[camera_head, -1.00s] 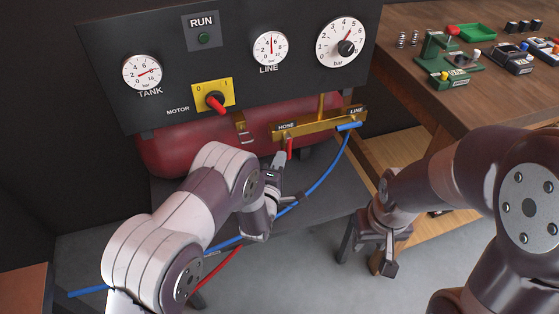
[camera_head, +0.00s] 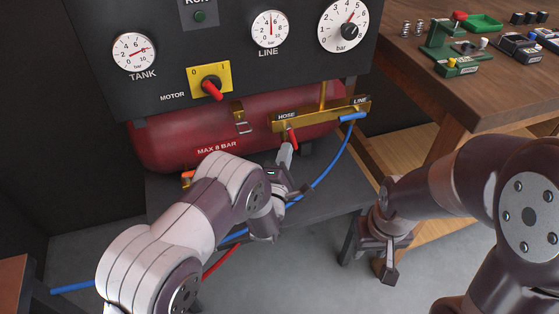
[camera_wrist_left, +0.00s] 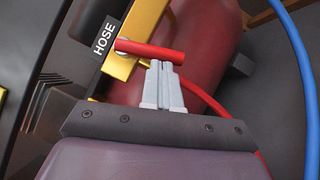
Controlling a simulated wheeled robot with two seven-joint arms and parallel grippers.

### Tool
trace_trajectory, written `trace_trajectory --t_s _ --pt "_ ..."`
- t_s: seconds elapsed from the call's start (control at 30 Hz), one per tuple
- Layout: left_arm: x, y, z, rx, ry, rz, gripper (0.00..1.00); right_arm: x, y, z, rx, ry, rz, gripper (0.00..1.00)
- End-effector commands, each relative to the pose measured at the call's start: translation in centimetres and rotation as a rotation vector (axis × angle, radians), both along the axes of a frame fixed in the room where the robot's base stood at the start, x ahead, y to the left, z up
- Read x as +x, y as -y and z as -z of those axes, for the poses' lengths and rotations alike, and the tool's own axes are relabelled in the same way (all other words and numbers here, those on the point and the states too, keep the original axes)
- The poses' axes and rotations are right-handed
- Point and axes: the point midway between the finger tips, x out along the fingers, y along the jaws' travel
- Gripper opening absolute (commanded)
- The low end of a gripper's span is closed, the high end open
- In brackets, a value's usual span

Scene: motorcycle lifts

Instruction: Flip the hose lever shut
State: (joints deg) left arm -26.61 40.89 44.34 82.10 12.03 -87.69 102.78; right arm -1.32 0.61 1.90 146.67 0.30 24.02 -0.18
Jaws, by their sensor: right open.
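The red hose lever (camera_head: 293,139) sits under the HOSE label on the brass manifold (camera_head: 312,117). It slants down and to the right in the head view. In the left wrist view the lever (camera_wrist_left: 150,50) crosses above my fingertips. My left gripper (camera_head: 284,153) is just below the lever; its fingers (camera_wrist_left: 162,68) are together in the left wrist view, with the tips at the lever's lower edge. I cannot tell whether they touch it. My right gripper (camera_head: 377,262) is open and empty, low beside the bench.
A blue lever (camera_head: 352,117) sits under the LINE label, with a blue hose (camera_head: 334,167) curving down past my left gripper. The red tank (camera_head: 170,145) and gauge panel (camera_head: 110,85) stand behind. A wooden workbench (camera_head: 430,80) with parts is at the right.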

Motion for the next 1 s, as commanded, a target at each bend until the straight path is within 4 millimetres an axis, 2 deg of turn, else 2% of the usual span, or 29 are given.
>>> trace_trajectory --t_s 0.03,0.23,0.57,1.0 --pt "0.1 0.3 1.1 -0.04 0.017 0.001 0.0 0.0 0.0 2.0 0.0 0.0 0.0 0.43" --pt "0.4 1.3 1.4 -0.223 0.076 0.002 0.0 0.0 0.0 5.8 0.0 0.0 0.0 0.43" --pt "0.9 3.0 1.4 -0.523 0.173 0.002 0.0 0.0 0.0 12.7 0.0 0.0 0.0 0.43" --pt "1.5 4.8 0.5 -0.912 0.299 0.002 0.0 0.0 0.0 23.1 0.0 0.0 0.0 0.43"
